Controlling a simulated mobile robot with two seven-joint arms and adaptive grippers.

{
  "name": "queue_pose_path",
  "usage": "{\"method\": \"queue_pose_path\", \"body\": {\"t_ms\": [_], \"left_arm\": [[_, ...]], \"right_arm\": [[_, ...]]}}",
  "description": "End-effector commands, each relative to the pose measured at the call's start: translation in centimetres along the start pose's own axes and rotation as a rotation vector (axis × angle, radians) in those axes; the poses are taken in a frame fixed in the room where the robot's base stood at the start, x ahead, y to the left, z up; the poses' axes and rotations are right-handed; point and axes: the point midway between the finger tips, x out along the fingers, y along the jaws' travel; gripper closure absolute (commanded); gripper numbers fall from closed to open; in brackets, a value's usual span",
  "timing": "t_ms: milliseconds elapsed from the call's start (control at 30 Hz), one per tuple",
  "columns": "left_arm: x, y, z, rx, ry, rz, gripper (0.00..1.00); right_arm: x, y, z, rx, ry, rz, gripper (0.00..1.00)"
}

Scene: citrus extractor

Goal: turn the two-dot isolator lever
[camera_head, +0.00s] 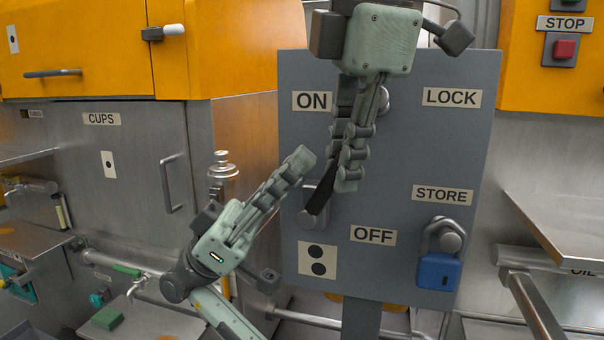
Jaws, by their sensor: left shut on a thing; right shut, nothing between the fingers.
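The isolator lever has a black handle (321,194) and a grey hub above the two-dot plate (317,260) on the grey panel. The handle slants up and to the right from the hub, between the ON and OFF labels.
A blue padlock (437,270) hangs from a peg under the STORE label at the panel's lower right. A grey lug (384,99) shows by the LOCK label. A steel shelf (567,228) is at the right; a steel CUPS cabinet (128,155) is at the left.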

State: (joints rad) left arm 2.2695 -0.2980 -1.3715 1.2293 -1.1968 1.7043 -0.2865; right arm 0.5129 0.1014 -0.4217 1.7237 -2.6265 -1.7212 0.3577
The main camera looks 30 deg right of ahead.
Motion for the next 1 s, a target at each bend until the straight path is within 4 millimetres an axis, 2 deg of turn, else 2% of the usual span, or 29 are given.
{"method": "queue_pose_path", "body": {"t_ms": [133,500,700,867,900,1000], "left_arm": [[-0.1,0.0,0.0,0.000,-0.002,0.001,1.00],[-0.1,0.0,0.0,0.000,-0.002,0.001,1.00],[-0.1,0.1,0.0,-0.001,-0.002,0.001,1.00],[0.0,0.1,-0.1,-0.003,0.000,0.001,1.00],[0.0,0.1,-0.1,-0.004,0.001,0.001,0.83],[0.0,0.2,-0.2,-0.005,0.003,0.002,0.71]], "right_arm": [[0.2,0.0,1.0,-0.001,0.000,0.000,1.00],[0.3,0.0,1.2,0.000,-0.001,0.001,1.00],[0.7,0.1,2.3,0.001,-0.003,0.002,1.00],[0.7,0.0,2.4,-0.002,-0.009,0.002,1.00],[0.8,0.0,2.4,-0.002,-0.010,0.002,1.00],[0.8,0.0,2.5,-0.003,-0.011,0.002,1.00]]}}
